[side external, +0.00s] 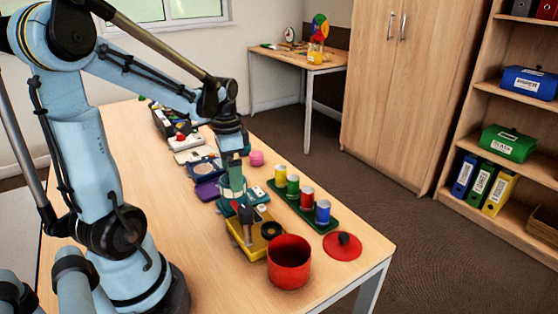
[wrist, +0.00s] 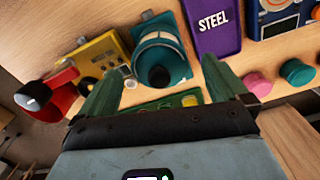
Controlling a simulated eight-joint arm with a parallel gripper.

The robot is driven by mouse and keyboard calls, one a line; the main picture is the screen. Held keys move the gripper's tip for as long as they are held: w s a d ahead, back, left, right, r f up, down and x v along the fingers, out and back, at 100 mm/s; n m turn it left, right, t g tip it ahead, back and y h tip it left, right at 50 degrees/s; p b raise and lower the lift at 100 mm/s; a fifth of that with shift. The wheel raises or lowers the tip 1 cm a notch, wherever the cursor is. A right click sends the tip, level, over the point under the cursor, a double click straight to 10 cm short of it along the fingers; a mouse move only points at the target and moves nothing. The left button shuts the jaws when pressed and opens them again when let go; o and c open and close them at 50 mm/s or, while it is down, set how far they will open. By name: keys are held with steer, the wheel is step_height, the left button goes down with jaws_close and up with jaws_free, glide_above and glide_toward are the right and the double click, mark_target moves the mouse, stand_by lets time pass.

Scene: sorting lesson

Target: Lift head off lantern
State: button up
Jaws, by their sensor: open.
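The lantern is probably the teal body with a pale glass band and a black knob on top. It stands upright in the middle of the table in the side view (side external: 232,184), and in the wrist view (wrist: 158,46) it lies between and beyond my fingers. My gripper (wrist: 160,70) points down above it with its two green fingers apart, one to each side of the knob. Nothing is held. In the side view, my gripper (side external: 231,152) is directly over the lantern, and I cannot tell whether a finger touches it. The joint between head and body is not clear.
A yellow box (side external: 268,246) stands close in front of the lantern, with a red pot (side external: 289,268) and red lid (side external: 342,247) beyond. A green tray (side external: 282,196) of coloured jars is to the right. A purple tray (wrist: 215,35) marked STEEL lies close by.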

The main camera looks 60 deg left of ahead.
steer(key=shift+f, duration=1.4)
steer(key=shift+c, duration=0.3)
steer(key=c, duration=1.1)
steer(key=shift+r, duration=0.2)
